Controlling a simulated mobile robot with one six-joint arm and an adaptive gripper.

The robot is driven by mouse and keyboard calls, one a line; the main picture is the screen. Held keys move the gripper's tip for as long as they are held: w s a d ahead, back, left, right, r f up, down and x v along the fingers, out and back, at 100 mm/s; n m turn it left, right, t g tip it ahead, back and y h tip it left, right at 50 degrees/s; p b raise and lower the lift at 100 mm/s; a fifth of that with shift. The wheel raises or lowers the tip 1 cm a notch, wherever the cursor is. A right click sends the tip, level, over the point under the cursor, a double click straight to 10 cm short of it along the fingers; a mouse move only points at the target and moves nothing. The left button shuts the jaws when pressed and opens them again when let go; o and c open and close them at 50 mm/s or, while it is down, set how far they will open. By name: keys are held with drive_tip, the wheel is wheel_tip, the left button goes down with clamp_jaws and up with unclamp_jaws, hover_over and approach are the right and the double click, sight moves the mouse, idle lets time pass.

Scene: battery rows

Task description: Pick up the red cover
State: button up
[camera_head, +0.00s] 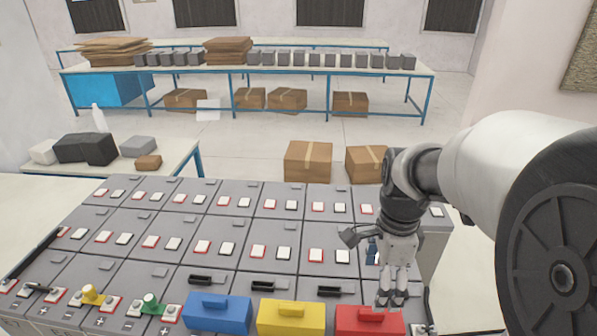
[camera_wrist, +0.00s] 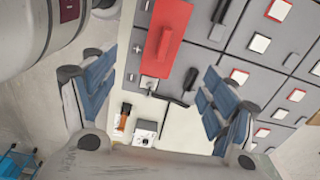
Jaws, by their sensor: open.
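The red cover (camera_head: 369,321) is a box-like block with a raised handle, at the front right of the battery rows in the head view. In the wrist view the red cover (camera_wrist: 166,40) lies beyond the fingertips, towards the top middle. My gripper (camera_head: 391,300) is above and just behind its right part in the head view. My gripper (camera_wrist: 155,95) is open, with blue-padded fingers wide apart and nothing between them. The cover's lower front edge is cut off by the head view's frame. A gap shows between the fingers and the cover in the wrist view.
A yellow cover (camera_head: 291,317) and a blue cover (camera_head: 217,313) sit left of the red one. Grey battery blocks (camera_head: 190,262) with red and white terminals fill the bench. Green (camera_head: 151,303) and yellow (camera_head: 93,294) terminal pieces stand at the left front.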

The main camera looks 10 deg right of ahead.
sight(370, 320)
wheel_tip(370, 320, down, 12)
drive_tip(key=shift+w+d+r, duration=0.15)
drive_tip(key=shift+r, duration=0.05)
drive_tip(key=f, duration=0.5)
drive_tip(key=shift+w+d+f, duration=0.1)
drive_tip(key=shift+w+f, duration=0.2)
drive_tip(key=shift+c, duration=0.5)
drive_tip(key=shift+r, duration=0.1)
drive_tip(key=c, duration=1.1)
drive_tip(key=shift+o, duration=0.2)
